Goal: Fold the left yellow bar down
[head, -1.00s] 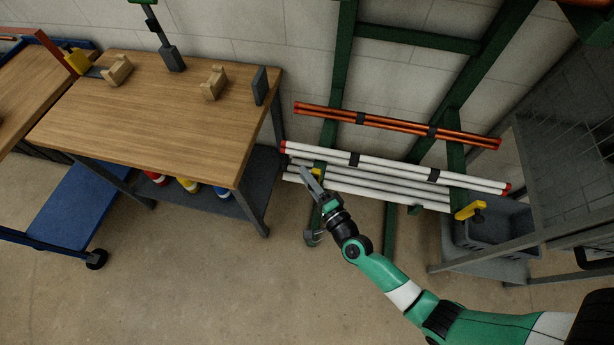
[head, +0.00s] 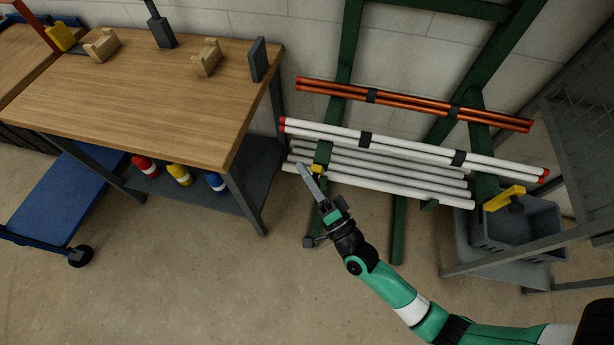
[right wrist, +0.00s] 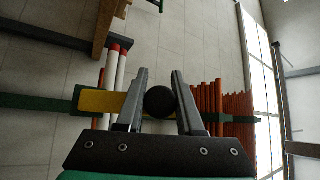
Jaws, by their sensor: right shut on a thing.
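The left yellow bar (head: 318,169) shows as a small patch low on the left green post of the rack, partly hidden by my right gripper. In the right wrist view the yellow bar (right wrist: 98,101) lies across the picture, with a round black knob (right wrist: 159,102) at its right. My right gripper (head: 306,172) reaches it from the front. In the right wrist view its two fingers (right wrist: 160,80) stand on either side of the knob, shut on it. A second yellow bar (head: 504,197) sticks out at the right post. My left gripper is not in view.
White pipes (head: 400,180) and orange pipes (head: 415,102) lie across the green rack. A wooden workbench (head: 140,90) stands to the left, with a blue cart (head: 60,195) beside it. A grey bin (head: 525,235) stands at the right. The floor in front is clear.

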